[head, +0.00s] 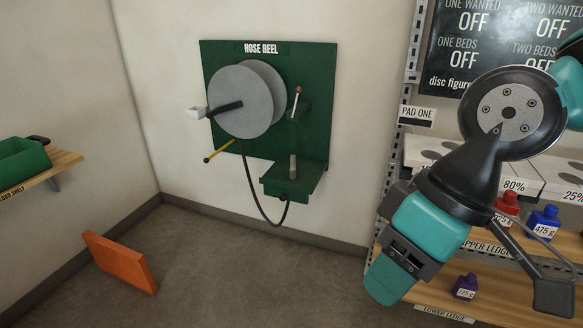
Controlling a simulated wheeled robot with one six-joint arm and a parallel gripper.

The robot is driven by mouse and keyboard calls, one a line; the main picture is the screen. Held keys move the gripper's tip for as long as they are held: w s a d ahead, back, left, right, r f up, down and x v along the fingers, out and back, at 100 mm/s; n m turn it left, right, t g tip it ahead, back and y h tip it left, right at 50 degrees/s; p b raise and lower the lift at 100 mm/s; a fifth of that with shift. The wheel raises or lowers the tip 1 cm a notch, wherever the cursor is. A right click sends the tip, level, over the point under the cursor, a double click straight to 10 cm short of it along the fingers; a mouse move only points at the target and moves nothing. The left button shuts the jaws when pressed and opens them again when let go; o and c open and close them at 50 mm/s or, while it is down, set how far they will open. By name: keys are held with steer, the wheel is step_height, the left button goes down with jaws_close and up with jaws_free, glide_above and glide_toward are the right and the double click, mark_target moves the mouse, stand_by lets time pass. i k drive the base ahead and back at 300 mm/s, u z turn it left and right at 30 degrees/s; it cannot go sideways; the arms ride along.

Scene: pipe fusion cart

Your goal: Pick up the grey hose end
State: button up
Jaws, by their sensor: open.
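The grey hose end (293,167) appears to be the pale grey-beige stub standing upright on the small green holder (284,187) of the hose reel board. The dark hose (256,195) hangs from the reel in a loop and comes up under the holder at a dark fitting. My gripper (470,250) is at the right, in front of the shelving, well right of the hose end and apart from it. It is open and seems empty; the wrist's teal and black parts partly hide its jaws.
An orange panel (122,262) stands on the floor at left. The floor before the board is clear.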

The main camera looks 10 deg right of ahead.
mark_target(293, 170)
steer(key=u, duration=0.55)
steer(key=i, duration=1.55)
steer(key=z, duration=0.5)
steer(key=i, duration=0.7)
steer(key=z, duration=0.45)
